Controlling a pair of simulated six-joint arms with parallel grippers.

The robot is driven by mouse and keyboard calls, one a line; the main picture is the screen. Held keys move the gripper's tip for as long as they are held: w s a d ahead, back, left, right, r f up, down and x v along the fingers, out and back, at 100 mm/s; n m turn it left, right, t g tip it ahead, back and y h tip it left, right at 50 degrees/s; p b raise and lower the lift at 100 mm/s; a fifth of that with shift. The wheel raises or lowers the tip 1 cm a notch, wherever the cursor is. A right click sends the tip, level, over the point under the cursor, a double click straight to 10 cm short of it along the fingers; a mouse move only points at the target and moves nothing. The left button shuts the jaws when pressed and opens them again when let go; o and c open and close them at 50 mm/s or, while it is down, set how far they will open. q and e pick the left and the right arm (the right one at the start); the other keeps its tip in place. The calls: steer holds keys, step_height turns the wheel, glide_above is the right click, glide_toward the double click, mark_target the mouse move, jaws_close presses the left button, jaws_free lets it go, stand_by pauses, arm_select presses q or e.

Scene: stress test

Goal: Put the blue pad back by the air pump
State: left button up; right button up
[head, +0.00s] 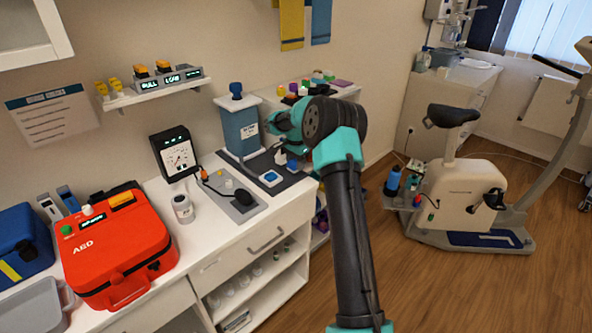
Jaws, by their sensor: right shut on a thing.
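A blue pad with a pale border (270,178) lies on a dark mat on the counter. A smaller blue-and-white piece (292,165) shows just behind it to the right, close under my right gripper. My right gripper (279,150) reaches in over the back of the dark mat, beside a blue-grey box (241,128) with a blue knob on top. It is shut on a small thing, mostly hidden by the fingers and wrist. Which item is the air pump is unclear; a black bulb (243,197) lies on a grey mat to the left. My left gripper is not in view.
A red AED case (117,246) sits at the front left. Small coloured items crowd the shelf (345,92) behind my arm. An exercise bike (465,190) stands right.

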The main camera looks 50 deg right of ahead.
steer(key=shift+w+d, duration=0.15)
steer(key=shift+f, duration=0.1)
steer(key=shift+f, duration=1.65)
steer(key=shift+f, duration=0.1)
steer(key=o, duration=0.9)
step_height(320, 180, up, 12)
steer(key=shift+r, duration=0.1)
